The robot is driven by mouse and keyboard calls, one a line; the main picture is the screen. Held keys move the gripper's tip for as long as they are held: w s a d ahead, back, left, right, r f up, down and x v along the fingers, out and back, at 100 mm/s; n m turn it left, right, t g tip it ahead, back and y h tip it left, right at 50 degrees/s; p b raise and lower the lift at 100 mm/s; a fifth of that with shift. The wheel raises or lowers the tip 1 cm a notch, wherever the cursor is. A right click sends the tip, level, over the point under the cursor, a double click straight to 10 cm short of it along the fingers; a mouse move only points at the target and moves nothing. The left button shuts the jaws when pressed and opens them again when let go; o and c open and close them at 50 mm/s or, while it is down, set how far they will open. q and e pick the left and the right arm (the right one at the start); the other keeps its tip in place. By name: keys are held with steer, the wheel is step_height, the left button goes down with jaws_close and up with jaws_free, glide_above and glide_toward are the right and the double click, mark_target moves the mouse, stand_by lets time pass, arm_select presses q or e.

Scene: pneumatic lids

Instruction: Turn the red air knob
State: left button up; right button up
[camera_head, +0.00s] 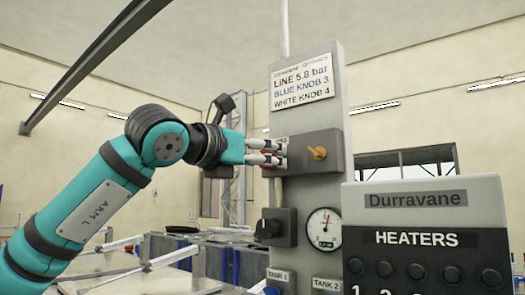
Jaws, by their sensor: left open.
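My left gripper (281,152) comes in from the left at the upper control box (332,160) on the grey panel post. Its fingers are open, one above the other, with the tips at the box's left part. Small dark red patches show at the fingertips; I cannot tell whether they are the red knob or part of the fingers, or whether there is contact. The fingers cover that part of the box. An orange-yellow lever knob (317,153) sits to the right of the fingertips, apart from them. My right gripper is not in view.
A sign (302,84) on the post reads LINE 5.8 bar, BLUE KNOB 3, WHITE KNOB 4. Below the box are a black knob (268,228) and a round gauge (323,229). A HEATERS panel (430,240) stands close at the lower right.

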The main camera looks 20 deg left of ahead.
arm_select(q)
steer(key=shift+w+d, duration=0.1)
steer(key=shift+w, duration=0.15)
steer(key=c, duration=1.2)
steer(key=shift+o, duration=0.2)
